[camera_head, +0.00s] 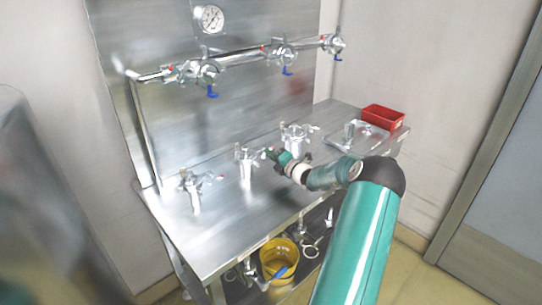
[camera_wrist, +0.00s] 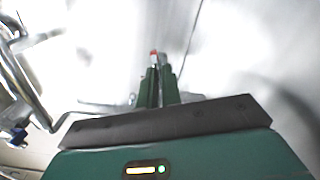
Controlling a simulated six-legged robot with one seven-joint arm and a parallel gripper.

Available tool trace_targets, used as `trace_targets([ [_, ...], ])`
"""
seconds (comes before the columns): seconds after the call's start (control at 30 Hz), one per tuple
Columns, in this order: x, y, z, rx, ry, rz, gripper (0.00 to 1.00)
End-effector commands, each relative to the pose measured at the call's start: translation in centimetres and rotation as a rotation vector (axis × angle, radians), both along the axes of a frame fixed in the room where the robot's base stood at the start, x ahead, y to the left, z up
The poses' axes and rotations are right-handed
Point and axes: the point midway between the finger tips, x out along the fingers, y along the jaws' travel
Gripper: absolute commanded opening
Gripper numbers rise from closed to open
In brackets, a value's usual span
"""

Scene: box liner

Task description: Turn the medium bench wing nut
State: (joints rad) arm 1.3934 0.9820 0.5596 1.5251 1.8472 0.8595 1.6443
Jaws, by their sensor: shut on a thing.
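Three metal fittings with wing-nut tops stand upright on the steel bench: a left one (camera_head: 194,190), a middle one (camera_head: 245,164) and a right one (camera_head: 294,143). I cannot tell from size alone which is the medium one. My gripper (camera_head: 268,153) is at the right side of the middle fitting, in front of the right one. In the wrist view, my gripper's green fingers (camera_wrist: 158,72) are close together on a small red-tipped metal part (camera_wrist: 154,54), likely a wing of the middle fitting's nut. The rest of that nut is hidden or washed out there.
A pipe (camera_head: 235,60) with several blue-handled valves and a gauge (camera_head: 210,18) is on the back panel. A yellow bucket (camera_head: 279,258) is below. The bench's front strip is clear.

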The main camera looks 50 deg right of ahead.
Motion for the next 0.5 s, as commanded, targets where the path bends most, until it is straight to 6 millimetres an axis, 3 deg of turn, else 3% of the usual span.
trace_targets([
  [0.5, -0.04, -0.07, 0.01, 0.324, -0.036, -0.001, 0.0],
])
